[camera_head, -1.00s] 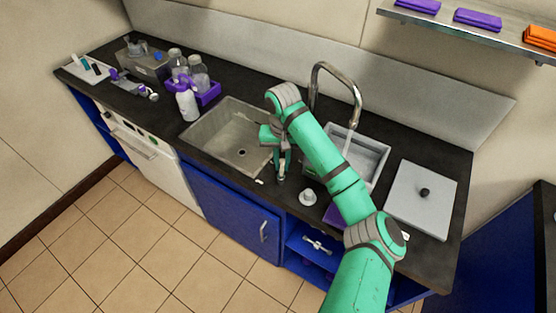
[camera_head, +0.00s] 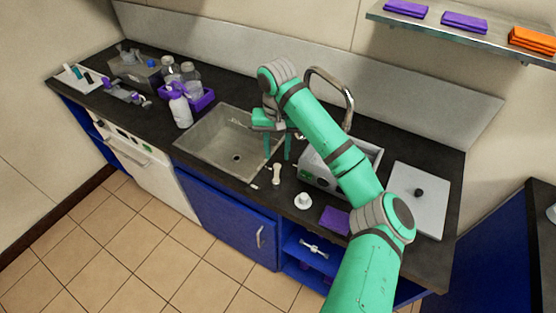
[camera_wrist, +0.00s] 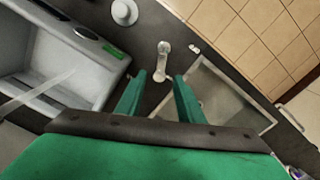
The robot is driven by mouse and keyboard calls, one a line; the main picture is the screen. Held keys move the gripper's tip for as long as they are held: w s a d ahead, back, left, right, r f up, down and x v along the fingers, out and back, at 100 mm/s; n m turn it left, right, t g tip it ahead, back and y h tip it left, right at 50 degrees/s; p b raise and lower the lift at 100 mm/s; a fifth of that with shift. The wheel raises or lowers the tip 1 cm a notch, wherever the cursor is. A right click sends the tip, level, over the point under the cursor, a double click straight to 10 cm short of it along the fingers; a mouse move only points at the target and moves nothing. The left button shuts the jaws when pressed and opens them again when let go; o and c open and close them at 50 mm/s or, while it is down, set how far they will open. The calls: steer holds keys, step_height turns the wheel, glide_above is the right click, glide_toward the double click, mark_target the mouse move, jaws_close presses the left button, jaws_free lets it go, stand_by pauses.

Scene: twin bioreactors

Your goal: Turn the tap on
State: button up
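The tap's chrome gooseneck spout (camera_head: 345,95) arches behind my arm over a grey basin (camera_head: 374,160). A small pale upright lever (camera_head: 277,174), apparently the tap's handle, stands on the counter between the sink and the basin. It also shows in the wrist view (camera_wrist: 163,60), just beyond my fingertips. My gripper (camera_head: 278,158) is open and empty, with its fingers apart behind and above the lever. The wrist view shows my gripper (camera_wrist: 160,78) not closed on it. A pale streak (camera_wrist: 38,88) crosses the basin in the wrist view and looks like running water. My arm hides part of the basin.
An empty sink (camera_head: 222,140) lies left of the lever. A round white knob-like piece (camera_head: 303,201) and a purple cloth (camera_head: 335,220) lie in front of the basin. A grey lid (camera_head: 420,185) lies at the right. Bottles in a purple rack (camera_head: 200,100) stand at the left.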

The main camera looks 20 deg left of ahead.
steer(key=shift+r, duration=1.35)
